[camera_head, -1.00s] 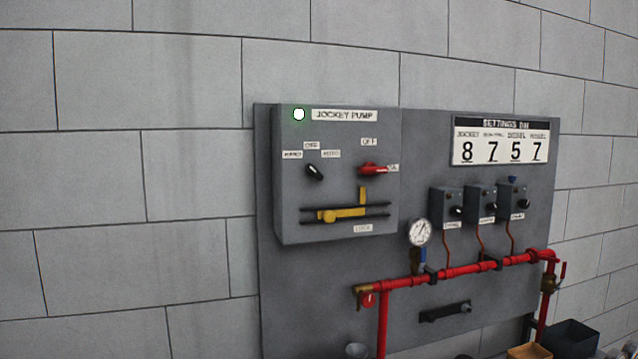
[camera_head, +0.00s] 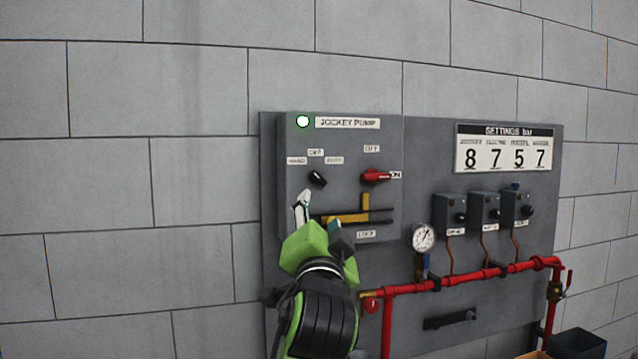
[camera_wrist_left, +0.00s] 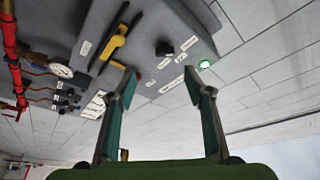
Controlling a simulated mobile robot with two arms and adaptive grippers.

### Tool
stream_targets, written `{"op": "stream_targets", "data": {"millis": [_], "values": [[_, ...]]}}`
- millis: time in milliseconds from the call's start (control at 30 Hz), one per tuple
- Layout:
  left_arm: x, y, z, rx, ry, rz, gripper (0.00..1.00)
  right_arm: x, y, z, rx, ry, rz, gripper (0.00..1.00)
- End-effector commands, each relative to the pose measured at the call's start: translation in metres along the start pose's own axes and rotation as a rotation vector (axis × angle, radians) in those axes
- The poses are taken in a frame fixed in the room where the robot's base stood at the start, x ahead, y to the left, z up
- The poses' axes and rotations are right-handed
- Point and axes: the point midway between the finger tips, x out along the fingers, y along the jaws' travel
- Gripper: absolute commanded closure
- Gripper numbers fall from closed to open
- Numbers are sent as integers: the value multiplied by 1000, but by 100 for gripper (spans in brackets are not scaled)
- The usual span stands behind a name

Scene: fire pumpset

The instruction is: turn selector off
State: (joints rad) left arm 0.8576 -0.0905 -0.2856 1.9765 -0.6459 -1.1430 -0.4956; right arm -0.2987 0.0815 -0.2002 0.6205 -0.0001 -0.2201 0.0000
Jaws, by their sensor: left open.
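The selector (camera_head: 318,179) is a small black knob on the grey jockey pump box (camera_head: 350,145). HAND, OFF and AUTO labels sit around it, and its bar slants from upper left to lower right. My left gripper (camera_head: 318,212) is open and empty just below the selector in the head view, covering the lower left of the box. In the left wrist view the selector (camera_wrist_left: 165,48) shows beyond and between the spread fingertips (camera_wrist_left: 161,78), apart from them. The right gripper is not in view.
A red switch (camera_head: 376,177) pointing at ON sits right of the selector. A yellow slide bar (camera_head: 365,202) on black rails lies below. A lit green lamp (camera_head: 303,121) is above. Red pipes (camera_head: 470,278), a gauge (camera_head: 422,238) and small grey boxes (camera_head: 485,210) stand to the right.

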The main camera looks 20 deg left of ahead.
Motion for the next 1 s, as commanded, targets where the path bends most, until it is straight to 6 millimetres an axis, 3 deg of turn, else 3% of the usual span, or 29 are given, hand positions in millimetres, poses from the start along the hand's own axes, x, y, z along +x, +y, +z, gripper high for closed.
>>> {"op": "stream_targets", "data": {"millis": [267, 700, 1000], "values": [[25, -11, -10, 10, 8, -17, 53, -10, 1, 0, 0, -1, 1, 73], [112, -12, -10, 8, 7, -17, 53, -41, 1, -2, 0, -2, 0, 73], [137, -10, -9, 6, 9, -16, 53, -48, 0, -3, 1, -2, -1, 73]]}}
